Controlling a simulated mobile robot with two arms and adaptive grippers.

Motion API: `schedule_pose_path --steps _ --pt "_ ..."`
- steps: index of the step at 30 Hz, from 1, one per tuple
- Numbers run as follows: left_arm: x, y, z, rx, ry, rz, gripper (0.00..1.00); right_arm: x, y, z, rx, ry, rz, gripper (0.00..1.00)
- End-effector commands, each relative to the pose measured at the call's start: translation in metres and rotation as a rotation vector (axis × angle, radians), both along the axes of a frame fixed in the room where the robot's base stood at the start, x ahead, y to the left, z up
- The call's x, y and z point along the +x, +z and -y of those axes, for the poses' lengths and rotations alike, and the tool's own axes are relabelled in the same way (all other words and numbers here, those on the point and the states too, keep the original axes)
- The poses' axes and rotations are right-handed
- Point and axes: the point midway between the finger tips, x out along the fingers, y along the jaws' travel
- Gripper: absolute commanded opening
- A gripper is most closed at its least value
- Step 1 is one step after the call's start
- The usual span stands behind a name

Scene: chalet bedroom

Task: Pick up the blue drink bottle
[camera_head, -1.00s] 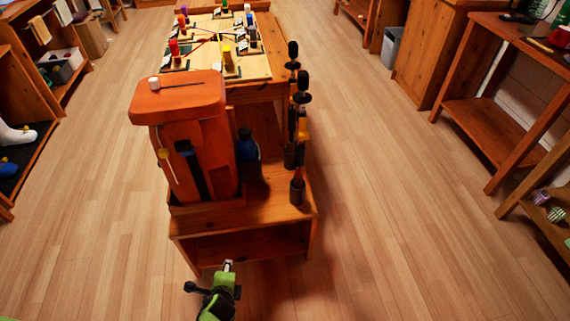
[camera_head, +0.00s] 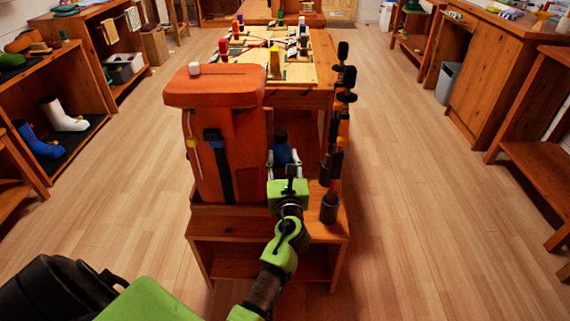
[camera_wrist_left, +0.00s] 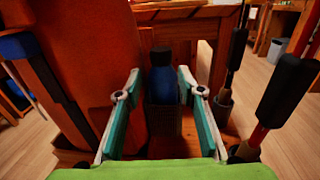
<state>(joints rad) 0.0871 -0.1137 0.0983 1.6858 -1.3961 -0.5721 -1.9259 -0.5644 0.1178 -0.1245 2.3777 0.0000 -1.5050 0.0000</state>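The blue drink bottle (camera_head: 282,153) with a dark cap stands upright on the wooden stand between an orange backpack and some poles. In the left wrist view the bottle (camera_wrist_left: 162,80) sits in a dark holder, its lower part hidden. My left gripper (camera_head: 286,168) is in front of the bottle. In the left wrist view its two fingers (camera_wrist_left: 163,110) are spread wide, one on each side of the bottle, with visible gaps. It looks open and empty. My right gripper is not in view.
The orange backpack (camera_head: 221,130) stands close on the left of the bottle. Upright poles (camera_head: 335,150) in dark cups stand close on the right. A table (camera_head: 318,75) with small pieces lies behind. Open floor (camera_head: 430,220) is on the right.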

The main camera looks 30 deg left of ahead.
Motion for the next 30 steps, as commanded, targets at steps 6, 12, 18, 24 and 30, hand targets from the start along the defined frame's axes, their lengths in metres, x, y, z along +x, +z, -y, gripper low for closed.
schedule_pose_path --steps 6,12,18,24,30 --pt "0.026 -0.001 -0.019 -0.002 -0.001 0.001 0.36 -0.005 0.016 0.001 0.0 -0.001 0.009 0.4" --pt "0.037 -0.004 -0.028 -0.003 0.0 0.001 0.36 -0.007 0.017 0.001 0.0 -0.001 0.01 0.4" --pt "0.062 -0.007 -0.045 -0.003 -0.001 0.002 0.36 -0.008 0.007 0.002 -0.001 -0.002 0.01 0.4" --pt "0.072 -0.006 -0.053 -0.003 -0.001 0.0 0.36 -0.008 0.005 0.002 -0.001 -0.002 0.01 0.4" --pt "0.072 -0.006 -0.053 -0.004 -0.001 0.0 0.33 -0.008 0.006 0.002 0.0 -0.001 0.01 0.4"
